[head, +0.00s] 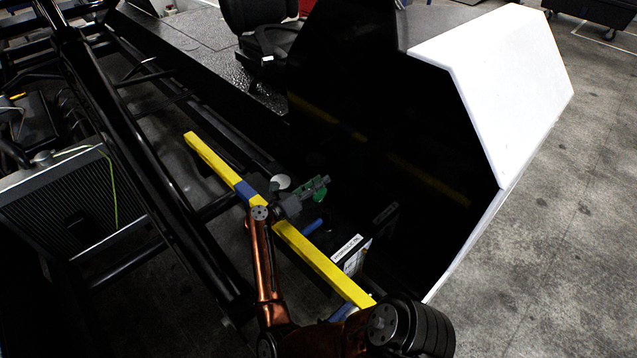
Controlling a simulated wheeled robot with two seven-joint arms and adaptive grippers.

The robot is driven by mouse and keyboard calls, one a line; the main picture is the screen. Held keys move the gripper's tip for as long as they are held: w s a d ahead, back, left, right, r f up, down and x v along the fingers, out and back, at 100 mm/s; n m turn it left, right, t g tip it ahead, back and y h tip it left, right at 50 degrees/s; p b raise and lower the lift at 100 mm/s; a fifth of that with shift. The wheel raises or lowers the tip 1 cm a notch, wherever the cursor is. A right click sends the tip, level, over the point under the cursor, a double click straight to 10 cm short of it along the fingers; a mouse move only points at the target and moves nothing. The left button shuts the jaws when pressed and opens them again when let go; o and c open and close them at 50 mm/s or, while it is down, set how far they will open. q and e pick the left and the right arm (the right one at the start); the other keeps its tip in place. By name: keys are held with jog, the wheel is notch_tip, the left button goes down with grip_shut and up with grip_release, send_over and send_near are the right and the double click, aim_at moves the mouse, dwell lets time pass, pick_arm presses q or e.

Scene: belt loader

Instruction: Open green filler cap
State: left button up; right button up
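A small green part (320,196), which looks like the green filler cap, shows low beside the dark side panel, right of the yellow bar. My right arm comes up from the bottom of the head view, and its gripper (317,185) points right, across the yellow bar. The gripper's tip end is at the green part and overlaps it in the picture. Whether it touches or grips the cap is too small and dark to tell. The finger opening cannot be made out. My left gripper is not in view.
A yellow bar (325,266) runs diagonally under my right arm. A white disc (281,183), a blue handle (313,226) and a white label (347,248) are close by. The dark panel with a white cover (500,85) stands right; black frame rails and a radiator (70,205) are left.

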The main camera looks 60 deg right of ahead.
jog(key=v, duration=1.2)
dwell(0.4)
